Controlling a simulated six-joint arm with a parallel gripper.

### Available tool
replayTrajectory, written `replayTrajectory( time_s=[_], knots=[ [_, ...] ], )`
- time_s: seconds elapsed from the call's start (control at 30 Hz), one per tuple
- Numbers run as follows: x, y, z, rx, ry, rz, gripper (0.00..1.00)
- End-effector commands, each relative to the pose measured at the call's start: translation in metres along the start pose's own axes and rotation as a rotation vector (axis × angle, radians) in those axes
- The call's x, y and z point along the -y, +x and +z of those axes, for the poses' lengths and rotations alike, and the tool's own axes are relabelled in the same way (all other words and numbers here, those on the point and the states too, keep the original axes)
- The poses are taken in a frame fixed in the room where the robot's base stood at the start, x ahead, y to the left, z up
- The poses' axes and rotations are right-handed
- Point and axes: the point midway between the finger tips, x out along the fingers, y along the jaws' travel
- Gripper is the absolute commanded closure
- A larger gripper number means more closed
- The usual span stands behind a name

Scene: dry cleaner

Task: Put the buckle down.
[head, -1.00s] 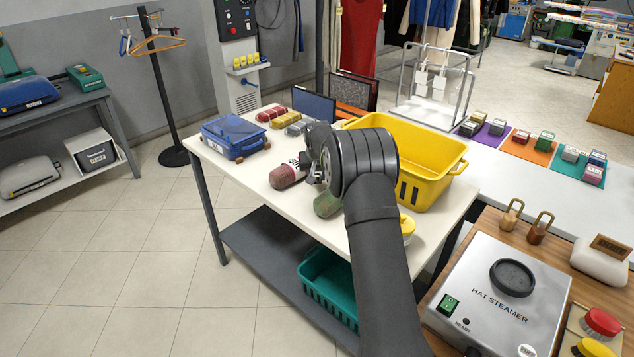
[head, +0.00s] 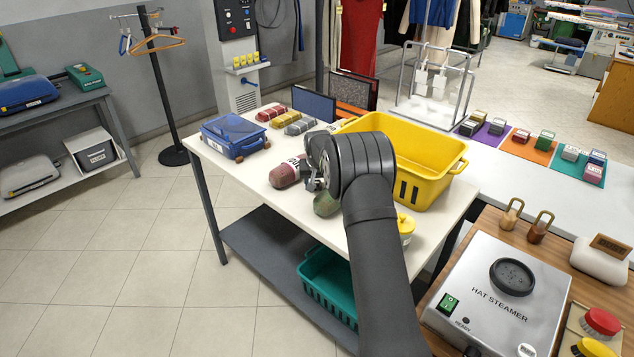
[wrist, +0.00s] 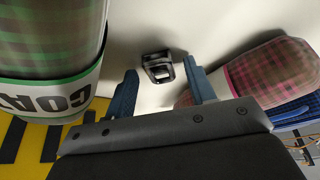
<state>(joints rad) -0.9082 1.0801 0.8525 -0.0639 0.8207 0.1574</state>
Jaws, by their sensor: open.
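The black buckle (wrist: 158,67) lies on the white tabletop in the wrist view, between my two fingertips and a little beyond them. My gripper (wrist: 161,85) is open, with its blue fingers apart and neither touching the buckle. In the head view my gripper (head: 314,180) is low over the white table (head: 262,183), between the pink and green plaid rolls. The buckle is hidden there behind my gripper.
A green plaid roll (wrist: 50,40) stands close to my left finger in the wrist view, a pink plaid roll (wrist: 270,68) near the right one. A yellow crate (head: 432,185) is right of my gripper; a blue case (head: 234,137) is at the table's left end.

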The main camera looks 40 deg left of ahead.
Motion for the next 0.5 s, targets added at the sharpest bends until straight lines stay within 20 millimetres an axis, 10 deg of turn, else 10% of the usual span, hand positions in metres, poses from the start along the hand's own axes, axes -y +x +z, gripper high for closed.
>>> replayTrajectory(
  time_s=[0.5],
  knots=[
    [0.000, -0.087, -0.002, -0.004, 0.000, -0.001, 0.50]
  ],
)
